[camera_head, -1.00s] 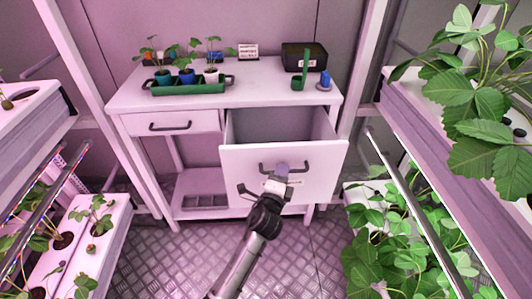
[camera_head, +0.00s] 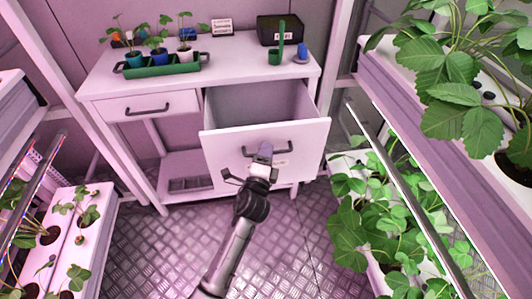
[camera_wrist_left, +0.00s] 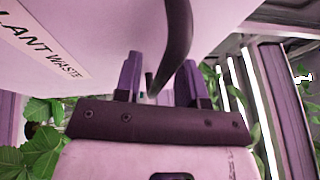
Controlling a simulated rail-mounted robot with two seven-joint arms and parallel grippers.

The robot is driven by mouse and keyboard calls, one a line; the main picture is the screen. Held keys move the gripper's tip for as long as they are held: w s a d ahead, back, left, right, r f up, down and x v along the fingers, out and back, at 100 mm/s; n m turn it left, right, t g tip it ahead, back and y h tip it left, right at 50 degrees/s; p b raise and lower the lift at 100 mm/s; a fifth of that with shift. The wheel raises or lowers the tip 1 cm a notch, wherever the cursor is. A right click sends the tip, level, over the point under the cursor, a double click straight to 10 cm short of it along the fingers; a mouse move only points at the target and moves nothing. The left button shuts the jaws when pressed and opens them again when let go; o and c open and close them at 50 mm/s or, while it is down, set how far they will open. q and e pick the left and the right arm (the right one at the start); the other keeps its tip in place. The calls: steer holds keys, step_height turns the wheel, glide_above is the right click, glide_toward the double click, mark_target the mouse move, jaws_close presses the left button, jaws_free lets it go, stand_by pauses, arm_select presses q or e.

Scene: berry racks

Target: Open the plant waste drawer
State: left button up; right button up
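The plant waste drawer (camera_head: 225,155) in the white cabinet is pulled well out, and its empty-looking inside shows from above. Its label (camera_wrist_left: 45,50) reads "…LANT WASTE" in the left wrist view, with the first letter cut off. The dark bar handle (camera_head: 285,150) on its front also shows in the left wrist view (camera_wrist_left: 178,45). My left gripper (camera_head: 264,150) is at the handle. Its two fingers (camera_wrist_left: 160,78) stand apart, with the handle passing between them and gaps visible. Whether a finger touches it I cannot tell. My right gripper is not in view.
A second, shut drawer (camera_head: 165,107) is to the left. On the cabinet top are a green tray (camera_head: 160,68) with potted seedlings, a black box (camera_head: 280,30) and a green tool (camera_head: 281,45). Plant racks flank both sides. The metal floor (camera_head: 150,255) between them is clear.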

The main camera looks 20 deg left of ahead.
arm_select(q)
steer(key=shift+s, duration=0.1)
steer(key=v, duration=1.3)
steer(key=shift+s, duration=0.35)
